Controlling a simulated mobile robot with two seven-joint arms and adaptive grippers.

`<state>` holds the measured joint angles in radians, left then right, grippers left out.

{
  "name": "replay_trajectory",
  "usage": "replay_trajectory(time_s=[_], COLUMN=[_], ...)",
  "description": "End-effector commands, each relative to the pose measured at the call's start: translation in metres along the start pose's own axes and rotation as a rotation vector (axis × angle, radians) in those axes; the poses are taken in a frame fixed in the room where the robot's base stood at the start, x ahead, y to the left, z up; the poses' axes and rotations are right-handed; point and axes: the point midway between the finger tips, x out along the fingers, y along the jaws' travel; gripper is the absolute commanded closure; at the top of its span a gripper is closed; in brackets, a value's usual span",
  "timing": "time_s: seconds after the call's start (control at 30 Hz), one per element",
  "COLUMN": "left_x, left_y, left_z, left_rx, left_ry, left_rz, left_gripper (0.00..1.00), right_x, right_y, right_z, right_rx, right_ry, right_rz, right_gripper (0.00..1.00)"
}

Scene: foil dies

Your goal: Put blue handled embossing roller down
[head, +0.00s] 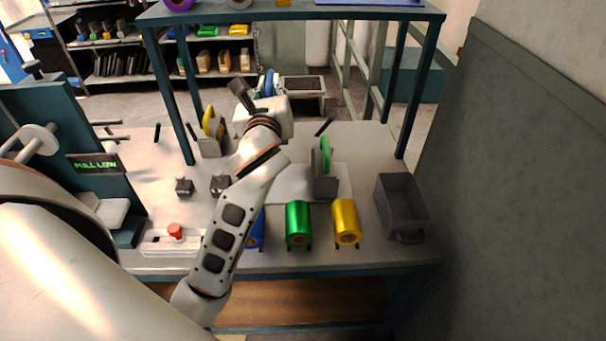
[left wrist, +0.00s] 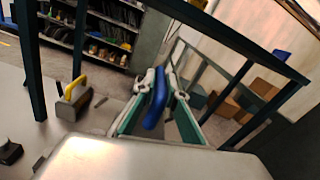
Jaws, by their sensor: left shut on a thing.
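My left gripper (head: 270,86) is shut on the blue-handled embossing roller, high over the far part of the bench in the head view. Only its blue handle (head: 269,80) shows there. In the left wrist view the blue handle (left wrist: 157,97) stands between the two fingers of the gripper (left wrist: 156,88); the roller part is hidden. A yellow-handled tool (head: 210,127) stands on the bench left of my wrist, and also shows in the left wrist view (left wrist: 72,98). A green-handled tool (head: 324,165) stands to the right, by a pale sheet (head: 287,188). My right gripper is out of view.
Green (head: 298,224) and gold (head: 345,222) foil rolls lie near the front edge; a blue roll (head: 257,236) is partly behind my arm. A grey bin (head: 402,207) stands at right. Rack posts rise at both sides below a shelf (head: 300,13). The far right bench (head: 365,142) is clear.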

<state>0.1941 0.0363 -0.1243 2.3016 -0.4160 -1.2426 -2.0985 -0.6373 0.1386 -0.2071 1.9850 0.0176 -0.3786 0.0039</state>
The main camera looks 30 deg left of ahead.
Motion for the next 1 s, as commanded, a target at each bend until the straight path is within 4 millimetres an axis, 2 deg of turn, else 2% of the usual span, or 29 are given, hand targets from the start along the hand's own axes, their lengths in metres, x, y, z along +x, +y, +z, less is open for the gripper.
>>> replay_trajectory(time_s=[0.07,0.17,0.5,0.7,0.9,1.0], left_x=[0.002,0.003,0.003,0.003,0.003,0.003], left_y=[0.000,0.002,0.015,0.023,0.029,0.030], left_z=[0.006,-0.002,-0.071,-0.111,-0.140,-0.145], left_rx=[-0.003,-0.002,0.003,0.003,0.002,-0.001], left_ry=[-0.008,-0.006,0.001,0.001,-0.002,-0.006], left_rz=[0.005,0.009,0.010,0.010,0.009,0.008], left_gripper=[1.00,1.00,1.00,1.00,1.00,1.00], right_x=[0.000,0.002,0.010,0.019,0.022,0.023], right_y=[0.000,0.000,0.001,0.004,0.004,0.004], right_z=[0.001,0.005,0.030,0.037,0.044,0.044], right_rx=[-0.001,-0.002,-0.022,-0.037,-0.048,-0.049], right_ry=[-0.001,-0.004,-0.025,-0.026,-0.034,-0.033], right_rz=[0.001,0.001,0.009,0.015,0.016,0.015], right_gripper=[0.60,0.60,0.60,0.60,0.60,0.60])
